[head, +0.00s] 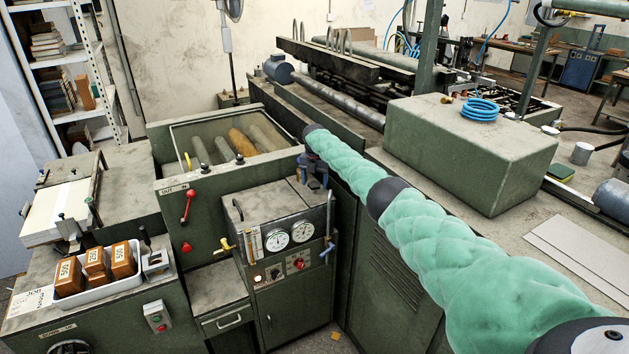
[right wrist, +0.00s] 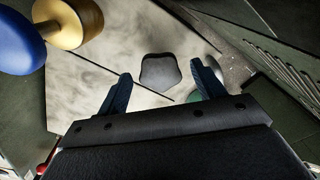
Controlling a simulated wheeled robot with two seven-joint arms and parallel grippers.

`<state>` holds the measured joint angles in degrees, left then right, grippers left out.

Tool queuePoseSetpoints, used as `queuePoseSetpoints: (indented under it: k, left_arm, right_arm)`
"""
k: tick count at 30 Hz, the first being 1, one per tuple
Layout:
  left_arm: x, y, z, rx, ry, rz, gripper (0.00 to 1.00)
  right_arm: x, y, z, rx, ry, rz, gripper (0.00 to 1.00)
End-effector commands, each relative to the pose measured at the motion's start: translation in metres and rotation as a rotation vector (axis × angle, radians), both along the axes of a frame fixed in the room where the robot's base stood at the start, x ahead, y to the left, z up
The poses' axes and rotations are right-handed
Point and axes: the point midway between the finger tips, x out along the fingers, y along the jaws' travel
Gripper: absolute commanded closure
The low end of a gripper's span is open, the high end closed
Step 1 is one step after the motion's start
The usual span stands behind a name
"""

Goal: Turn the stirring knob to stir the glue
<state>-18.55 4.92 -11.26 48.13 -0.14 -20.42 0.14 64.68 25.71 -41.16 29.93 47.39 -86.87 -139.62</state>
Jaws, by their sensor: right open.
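A dark, lobed knob (right wrist: 160,72), which looks like the stirring knob, sits on a worn pale metal top in the right wrist view. My right gripper (right wrist: 163,84) is open, with one blue finger on each side of the knob in that picture. The fingers look apart from it, and I cannot tell the height between them. In the head view my right gripper (head: 313,182) is over the back right corner of the gauge cabinet's top (head: 262,206). I cannot make out the knob there; the gripper may hide it. My left gripper is not in view.
A blue ball handle (right wrist: 18,42) on a brass part (right wrist: 82,20) is at the wrist view's upper left. The cabinet front carries two round gauges (head: 289,236) and a red knob (head: 298,264). The roller trough (head: 228,125) stands behind. A green box (head: 470,150) stands right.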

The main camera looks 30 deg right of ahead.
Motion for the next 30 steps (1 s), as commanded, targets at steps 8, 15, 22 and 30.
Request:
queuePoseSetpoints:
  k: [8, 15, 22, 30]
  left_arm:
    - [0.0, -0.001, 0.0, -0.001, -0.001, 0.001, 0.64]
    - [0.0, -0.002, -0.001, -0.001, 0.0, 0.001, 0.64]
    - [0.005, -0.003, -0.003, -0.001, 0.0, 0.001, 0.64]
    - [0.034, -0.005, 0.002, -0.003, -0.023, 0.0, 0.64]
  right_arm:
    - [0.0, 0.0, 0.0, 0.0, 0.0, 0.0, 0.71]
    - [0.0, 0.0, 0.0, -0.001, -0.001, -0.01, 0.77]
    - [0.0, 0.0, -0.001, 0.001, -0.002, -0.089, 0.77]
    - [0.0, 0.0, -0.001, 0.001, -0.003, -0.298, 0.77]
